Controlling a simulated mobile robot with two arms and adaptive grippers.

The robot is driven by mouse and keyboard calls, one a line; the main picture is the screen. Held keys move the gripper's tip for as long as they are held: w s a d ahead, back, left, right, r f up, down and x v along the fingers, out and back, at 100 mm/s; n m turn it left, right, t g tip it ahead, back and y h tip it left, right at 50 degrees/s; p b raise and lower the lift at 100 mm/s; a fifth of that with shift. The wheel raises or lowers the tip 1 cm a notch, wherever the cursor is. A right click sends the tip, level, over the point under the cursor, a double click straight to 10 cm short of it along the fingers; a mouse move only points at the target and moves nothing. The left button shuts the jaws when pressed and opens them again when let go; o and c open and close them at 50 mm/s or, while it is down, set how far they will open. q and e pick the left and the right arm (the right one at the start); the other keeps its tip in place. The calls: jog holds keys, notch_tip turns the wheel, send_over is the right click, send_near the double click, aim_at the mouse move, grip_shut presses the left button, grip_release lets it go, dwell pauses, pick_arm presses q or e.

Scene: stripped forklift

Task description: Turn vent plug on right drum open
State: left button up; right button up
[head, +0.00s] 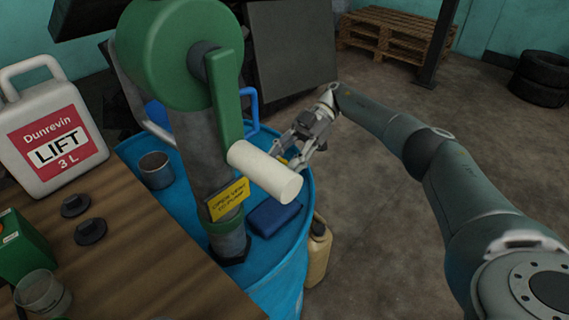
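A blue drum (295,245) stands in the middle, with a green and grey hand pump (205,150) mounted on its top. The pump's thick white handle (265,172) sticks out over the drum top. A small yellow part (283,160), possibly the vent plug, shows just behind the handle and is mostly hidden. My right gripper (292,155) reaches in from the right, low over the drum's far right rim, with its fingers at the yellow part. The handle covers part of the fingertips, so contact and grip are unclear. My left gripper is not in view.
A yellow label (228,201) is on the pump. A blue cloth-like item (274,217) and a grey cup (156,170) are on the drum top. A wooden bench (130,255) with a white jug (52,135) is at left. A tan canister (318,252) stands beside the drum.

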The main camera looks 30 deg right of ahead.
aim_at(284, 160)
jog(key=o, duration=1)
jog(key=shift+a, duration=0.1)
jog(key=shift+o, duration=0.2)
notch_tip(284, 160, up, 10)
jog(key=shift+r, duration=0.1)
